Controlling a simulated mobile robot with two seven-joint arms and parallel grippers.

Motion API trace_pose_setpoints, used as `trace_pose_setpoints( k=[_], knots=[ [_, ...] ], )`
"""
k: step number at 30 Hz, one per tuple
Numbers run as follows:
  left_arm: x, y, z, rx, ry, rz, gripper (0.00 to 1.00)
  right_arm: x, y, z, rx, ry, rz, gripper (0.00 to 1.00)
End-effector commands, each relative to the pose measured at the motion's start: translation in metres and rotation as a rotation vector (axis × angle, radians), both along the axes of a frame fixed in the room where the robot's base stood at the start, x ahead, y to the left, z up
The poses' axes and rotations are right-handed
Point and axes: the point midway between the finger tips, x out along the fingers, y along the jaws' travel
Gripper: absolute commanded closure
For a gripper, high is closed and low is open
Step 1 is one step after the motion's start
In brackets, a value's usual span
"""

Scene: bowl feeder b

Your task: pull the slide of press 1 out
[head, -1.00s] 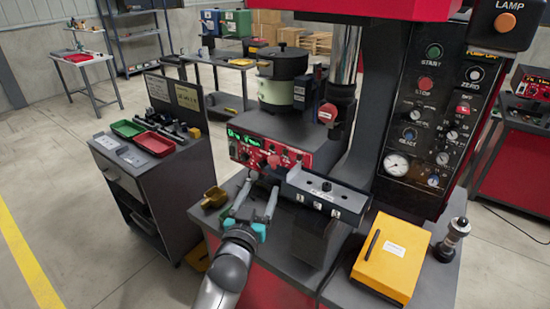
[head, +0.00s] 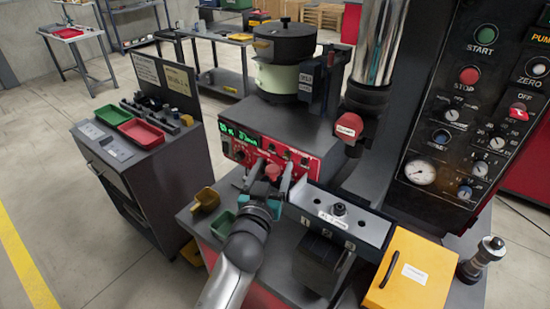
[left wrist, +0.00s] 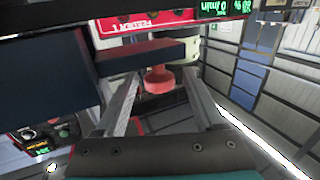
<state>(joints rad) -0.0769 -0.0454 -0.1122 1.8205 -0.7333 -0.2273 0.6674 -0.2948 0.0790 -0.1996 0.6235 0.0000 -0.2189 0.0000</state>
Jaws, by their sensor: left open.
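In the left wrist view a dark flat bar (left wrist: 140,56), which looks like the slide, sticks out beside a dark block (left wrist: 45,75) and carries a red knob (left wrist: 158,80). In the head view the red knob (head: 272,172) shows at the left end of the dark block with numbered labels (head: 340,213); the bar itself is mostly hidden there. My left gripper (head: 271,178) is open, with one finger on each side of the knob. Gaps show between fingers and knob in the wrist view. My right gripper is not in view.
The red control panel (head: 262,158) of the bowl feeder is just behind the gripper. A brass-coloured scoop (head: 206,199) and a small green tray (head: 222,224) lie to the left. A yellow box (head: 411,272) stands at the right. The press control panel (head: 465,110) rises behind it.

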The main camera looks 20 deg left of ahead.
Motion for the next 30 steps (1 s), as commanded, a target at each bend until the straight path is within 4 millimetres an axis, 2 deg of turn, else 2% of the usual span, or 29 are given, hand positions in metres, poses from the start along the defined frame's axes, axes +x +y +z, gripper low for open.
trace_pose_setpoints(
  k=[11, 30],
  knots=[
    [-0.0009, -0.0007, -0.0001, 0.001, 0.000, 0.001, 0.29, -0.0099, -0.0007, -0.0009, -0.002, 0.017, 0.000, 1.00],
    [-0.0007, -0.0005, 0.0001, 0.001, 0.000, 0.001, 1.00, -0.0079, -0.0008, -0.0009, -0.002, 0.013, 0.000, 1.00]
  ],
)
